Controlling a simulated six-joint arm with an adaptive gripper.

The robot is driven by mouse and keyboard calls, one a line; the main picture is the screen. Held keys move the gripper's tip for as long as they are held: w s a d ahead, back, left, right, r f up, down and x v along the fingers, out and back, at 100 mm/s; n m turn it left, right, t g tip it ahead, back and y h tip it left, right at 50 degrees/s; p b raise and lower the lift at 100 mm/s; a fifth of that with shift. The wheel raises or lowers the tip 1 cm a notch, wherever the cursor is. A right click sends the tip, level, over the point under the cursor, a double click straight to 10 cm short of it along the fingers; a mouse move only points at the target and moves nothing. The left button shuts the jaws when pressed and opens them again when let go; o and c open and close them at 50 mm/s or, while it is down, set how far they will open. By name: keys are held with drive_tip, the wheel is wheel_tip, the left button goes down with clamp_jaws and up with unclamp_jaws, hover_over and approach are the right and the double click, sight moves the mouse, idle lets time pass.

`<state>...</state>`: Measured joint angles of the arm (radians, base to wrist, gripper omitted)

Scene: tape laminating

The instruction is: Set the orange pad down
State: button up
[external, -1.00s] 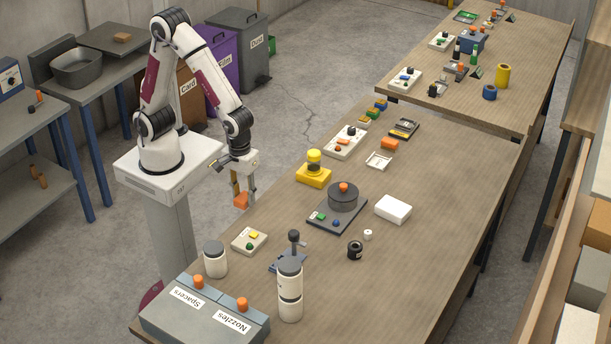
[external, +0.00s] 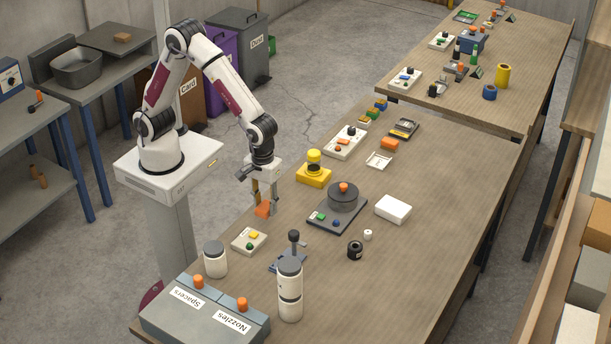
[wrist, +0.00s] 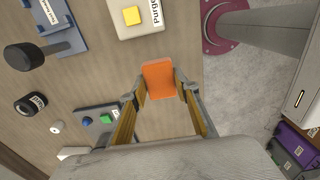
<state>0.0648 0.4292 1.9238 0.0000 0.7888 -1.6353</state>
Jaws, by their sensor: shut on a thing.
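My gripper (external: 263,207) is shut on the orange pad (external: 264,209), which sits between its two fingertips. In the external view they are at the near-left edge of the long wooden table (external: 440,200), left of the dark round-topped device. In the wrist view the orange pad (wrist: 159,80) is held between the fingers of my gripper (wrist: 160,88). The pad appears above the table's edge there, with grey floor to its right. I cannot tell its exact height above the table.
A cream box with yellow and green buttons (external: 249,240) lies close by. The yellow-topped device (external: 313,169) and the dark round device (external: 343,198) stand near my gripper. A white block (external: 393,209) lies farther right. The table's right part is clear.

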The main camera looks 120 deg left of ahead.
drive_tip(key=shift+w, duration=0.1)
drive_tip(key=shift+w, duration=0.75)
drive_tip(key=shift+f, duration=1.55)
drive_tip(key=shift+f, duration=0.15)
drive_tip(key=o, duration=0.8)
